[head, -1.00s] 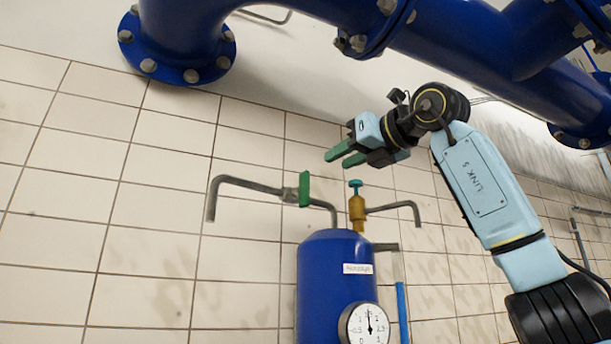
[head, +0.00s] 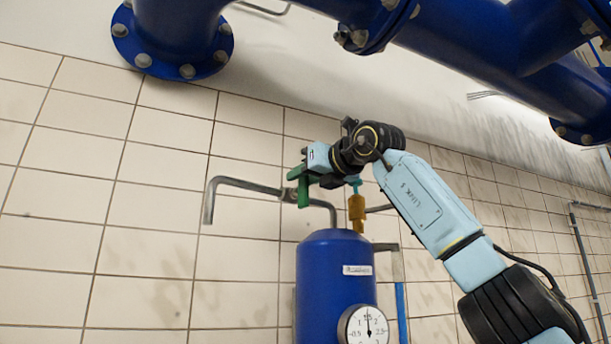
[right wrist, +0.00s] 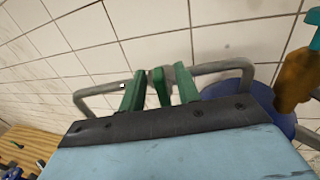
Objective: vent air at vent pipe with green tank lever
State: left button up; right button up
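The green tank lever (head: 303,192) sits on the grey vent pipe (head: 238,183) above the blue tank (head: 325,263). My right gripper (head: 294,174) is at the lever and partly covers it in the head view. In the right wrist view the green lever (right wrist: 160,86) stands between the two green fingers of my right gripper (right wrist: 159,78), with small gaps on both sides, so the gripper looks open around it. The vent pipe (right wrist: 222,66) runs to both sides behind the fingers. My left gripper is not in view.
A brass valve with a teal handle (head: 356,205) stands just right of the lever, close to my right gripper. A pressure gauge (head: 366,325) is on the tank front. Big blue pipes (head: 480,50) cross overhead. The tiled wall is behind; the left side is free.

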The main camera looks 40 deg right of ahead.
grip_shut()
jog(key=shift+a+n, duration=0.1)
jog(key=shift+n, duration=0.3)
jog(key=shift+a+f+n+p, duration=0.1)
jog(key=shift+a+n+p, duration=0.3)
jog(key=shift+n, duration=0.8)
jog(key=shift+a+f+n+p, duration=0.1)
jog(key=shift+n+p, duration=0.55)
jog(key=shift+n, duration=0.55)
jog(key=shift+a+f+n+p, duration=0.1)
jog(key=shift+a+n+p, duration=0.3)
jog(key=shift+n, duration=0.8)
jog(key=shift+d, duration=0.1)
jog(key=shift+o, duration=0.3)
grip_release()
